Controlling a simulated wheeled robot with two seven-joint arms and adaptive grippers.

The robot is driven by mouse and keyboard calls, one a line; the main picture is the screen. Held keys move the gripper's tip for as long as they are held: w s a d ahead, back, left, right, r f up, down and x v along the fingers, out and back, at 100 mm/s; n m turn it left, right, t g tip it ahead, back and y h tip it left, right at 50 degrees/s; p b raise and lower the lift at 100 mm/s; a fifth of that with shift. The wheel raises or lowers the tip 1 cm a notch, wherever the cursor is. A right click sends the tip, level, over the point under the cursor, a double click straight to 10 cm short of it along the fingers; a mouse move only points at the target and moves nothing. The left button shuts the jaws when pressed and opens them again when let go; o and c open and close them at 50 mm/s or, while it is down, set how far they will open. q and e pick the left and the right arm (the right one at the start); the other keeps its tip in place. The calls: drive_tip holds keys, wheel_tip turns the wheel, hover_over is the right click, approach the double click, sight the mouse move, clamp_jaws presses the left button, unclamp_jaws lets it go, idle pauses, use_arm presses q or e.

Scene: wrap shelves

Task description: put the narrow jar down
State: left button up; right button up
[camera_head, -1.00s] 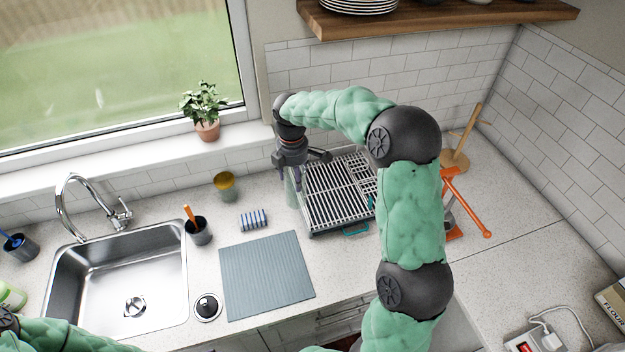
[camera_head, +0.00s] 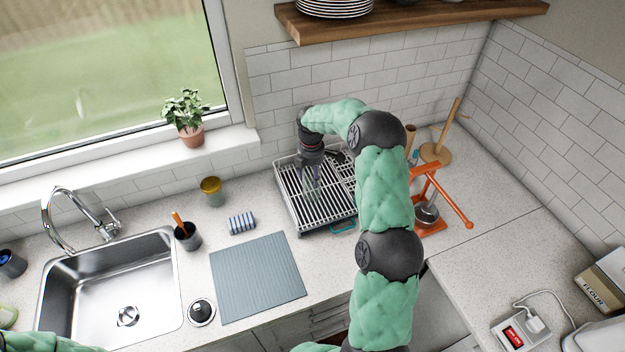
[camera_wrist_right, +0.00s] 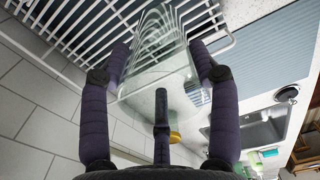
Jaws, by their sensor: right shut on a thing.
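My right gripper (camera_head: 312,172) hangs over the left part of the dish rack (camera_head: 288,208). It is shut on the narrow jar (camera_head: 314,190), a clear glass that is hard to make out in the head view. In the right wrist view the jar (camera_wrist_right: 158,50) sits between the fingers (camera_wrist_right: 160,78), with the white wires of the rack (camera_wrist_right: 75,30) behind it. I cannot tell whether the jar touches the rack. My left gripper is out of view; only part of my left arm shows at the lower left.
A grey mat (camera_head: 257,277), a striped sponge (camera_head: 242,223), a dark cup (camera_head: 188,237) and a yellow-topped jar (camera_head: 211,190) are left of the rack. An orange stand (camera_head: 432,200) is at its right. A wooden shelf (camera_head: 420,18) hangs above.

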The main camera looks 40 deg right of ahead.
drive_tip(key=f, duration=0.3)
drive_tip(key=shift+w+d+f+p, duration=0.1)
drive_tip(key=shift+d+f+p, duration=0.2)
drive_tip(key=shift+d+p, duration=0.1)
drive_tip(key=shift+a, duration=0.1)
drive_tip(key=shift+f, duration=0.15)
drive_tip(key=o, duration=1.7)
drive_tip(key=shift+r, duration=0.35)
wheel_tip(320, 180, up, 12)
drive_tip(key=shift+f+b, duration=0.2)
drive_tip(key=shift+b, duration=0.5)
